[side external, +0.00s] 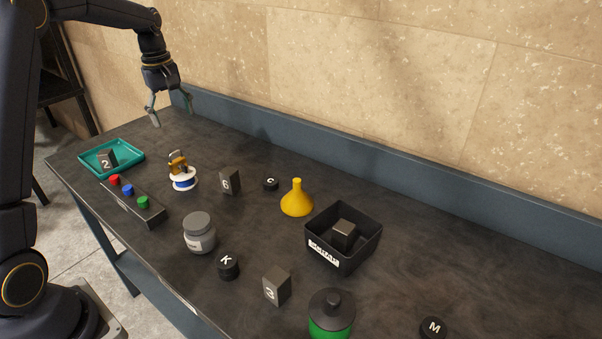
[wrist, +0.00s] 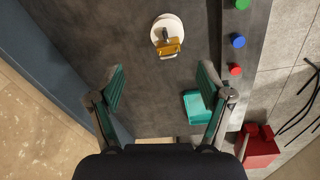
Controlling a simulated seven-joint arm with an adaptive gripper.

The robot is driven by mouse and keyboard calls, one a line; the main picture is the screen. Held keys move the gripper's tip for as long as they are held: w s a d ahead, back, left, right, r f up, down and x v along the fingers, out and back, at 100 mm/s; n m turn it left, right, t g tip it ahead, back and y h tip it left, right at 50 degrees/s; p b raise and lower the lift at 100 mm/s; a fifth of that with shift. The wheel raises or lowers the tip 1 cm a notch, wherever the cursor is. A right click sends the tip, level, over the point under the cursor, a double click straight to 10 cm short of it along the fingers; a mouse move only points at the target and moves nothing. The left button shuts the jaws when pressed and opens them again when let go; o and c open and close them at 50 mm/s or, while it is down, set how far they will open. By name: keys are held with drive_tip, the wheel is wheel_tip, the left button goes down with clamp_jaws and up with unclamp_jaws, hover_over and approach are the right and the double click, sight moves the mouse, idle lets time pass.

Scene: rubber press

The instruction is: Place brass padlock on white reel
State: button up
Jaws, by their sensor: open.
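The brass padlock (side external: 178,165) sits on top of the white reel (side external: 184,186), which has a blue band around its middle and stands on the dark table. In the wrist view the padlock (wrist: 168,46) lies over the near part of the reel's white disc (wrist: 158,24), with its shackle pointing towards the disc's middle. My gripper (side external: 171,109) is open and empty, well above the table and behind the reel. In the wrist view my gripper (wrist: 160,82) has its fingers spread wide, with bare table between them and the padlock beyond them.
A teal tray (side external: 130,148) holding a block marked 2 and a button box (side external: 150,211) stand left of the reel. A block marked 6 (side external: 230,181), a grey jar (side external: 199,233), a yellow funnel (side external: 297,200) and a black bin (side external: 369,243) stand to the right. A blue-grey ledge (side external: 420,175) runs along the wall.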

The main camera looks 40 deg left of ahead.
drive_tip(key=s+d+r+m+t, duration=0.2)
drive_tip(key=s+d+r+m, duration=0.35)
drive_tip(key=d, duration=0.45)
drive_tip(key=s+d+f+m+t, duration=0.1)
drive_tip(key=s+d+m+t, duration=0.1)
drive_tip(key=s+d+m, duration=0.8)
drive_tip(key=s+d, duration=0.3)
drive_tip(key=s, duration=0.3)
drive_tip(key=shift+s+d+t, duration=0.3)
drive_tip(key=shift+s+t, duration=0.05)
drive_tip(key=shift+t, duration=0.05)
